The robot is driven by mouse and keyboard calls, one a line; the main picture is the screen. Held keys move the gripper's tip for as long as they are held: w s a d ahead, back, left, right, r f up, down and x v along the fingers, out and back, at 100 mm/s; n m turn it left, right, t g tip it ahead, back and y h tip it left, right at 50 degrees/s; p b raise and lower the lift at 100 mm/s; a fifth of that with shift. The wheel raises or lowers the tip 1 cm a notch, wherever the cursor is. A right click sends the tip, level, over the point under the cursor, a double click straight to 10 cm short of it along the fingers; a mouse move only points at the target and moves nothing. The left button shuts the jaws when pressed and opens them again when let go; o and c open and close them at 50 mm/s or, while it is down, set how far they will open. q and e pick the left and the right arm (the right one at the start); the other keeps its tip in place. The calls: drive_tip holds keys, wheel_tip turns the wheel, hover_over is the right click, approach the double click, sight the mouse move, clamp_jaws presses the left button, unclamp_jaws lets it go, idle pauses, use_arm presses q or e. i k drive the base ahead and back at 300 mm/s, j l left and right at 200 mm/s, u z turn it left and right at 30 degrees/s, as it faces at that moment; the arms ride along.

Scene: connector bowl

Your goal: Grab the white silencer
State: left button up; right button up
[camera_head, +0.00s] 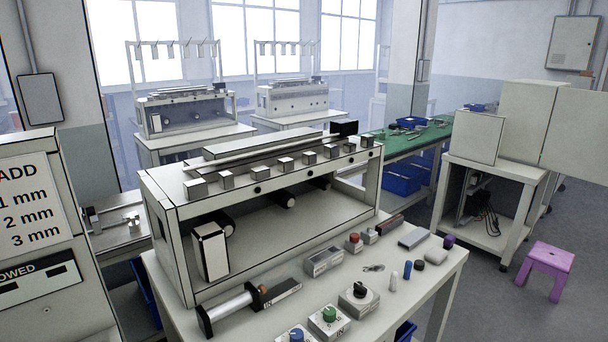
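A small white rounded piece that looks like the white silencer (393,282) stands on the front right part of the white table (441,274). A similar blue piece (407,270) stands just behind it to the right, and a dark round piece (419,265) is beyond that. Neither of my grippers shows in the head view.
A box with a red button (354,243), a black knob box (359,297), a green knob box (329,319) and a blue knob box (296,335) are nearby. A long cylinder (232,307) lies at left. A large open-fronted machine frame (285,235) stands behind. A purple stool (550,262) is on the floor.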

sight(394, 276)
drive_tip(key=i+l+u, duration=0.1)
drive_tip(key=l, duration=0.25)
drive_tip(key=i+l, duration=0.2)
drive_tip(key=l, duration=0.2)
drive_tip(key=i+l+u, duration=0.15)
drive_tip(key=l, duration=0.25)
